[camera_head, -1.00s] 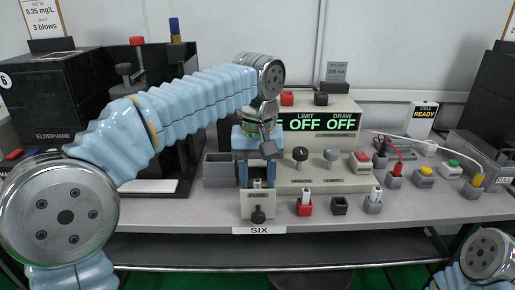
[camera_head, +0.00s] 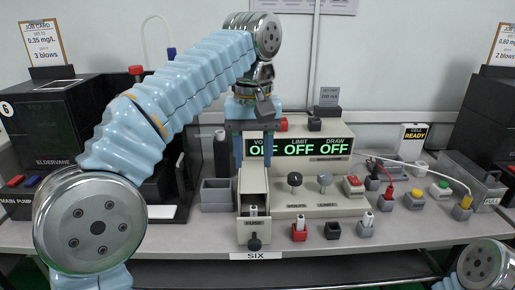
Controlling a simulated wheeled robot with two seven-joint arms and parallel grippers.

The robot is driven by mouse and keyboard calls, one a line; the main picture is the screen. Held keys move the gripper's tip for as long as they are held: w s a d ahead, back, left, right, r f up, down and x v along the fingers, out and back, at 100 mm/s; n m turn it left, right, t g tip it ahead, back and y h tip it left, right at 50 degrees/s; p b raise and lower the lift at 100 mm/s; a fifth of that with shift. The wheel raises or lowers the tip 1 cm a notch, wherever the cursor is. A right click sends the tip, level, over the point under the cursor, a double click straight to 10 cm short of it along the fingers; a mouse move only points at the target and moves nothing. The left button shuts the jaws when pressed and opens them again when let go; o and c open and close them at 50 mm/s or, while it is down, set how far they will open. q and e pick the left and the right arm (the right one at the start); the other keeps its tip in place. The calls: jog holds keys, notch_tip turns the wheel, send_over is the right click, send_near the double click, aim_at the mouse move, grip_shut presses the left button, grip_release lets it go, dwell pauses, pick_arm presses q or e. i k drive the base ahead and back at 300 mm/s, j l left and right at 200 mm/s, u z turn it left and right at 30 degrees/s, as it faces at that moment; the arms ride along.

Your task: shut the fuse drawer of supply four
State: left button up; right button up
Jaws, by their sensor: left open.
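A beige bench supply with a green display reading OFF (camera_head: 302,148) stands on the bench, with a label SIX (camera_head: 256,256) at the edge before it; I see no label four. Its fuse drawer (camera_head: 253,228), marked FUSE, is pulled out toward me, with a dark knob (camera_head: 254,243) on its front. A small pale piece (camera_head: 253,210) shows at the drawer's front end. My left gripper (camera_head: 253,163) is open and empty, its fingers pointing down above the back of the drawer, apart from its front. My right gripper is out of view.
The bench front (camera_head: 190,237) is clear.

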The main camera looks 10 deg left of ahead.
aim_at(253, 232)
jog(key=k, duration=1)
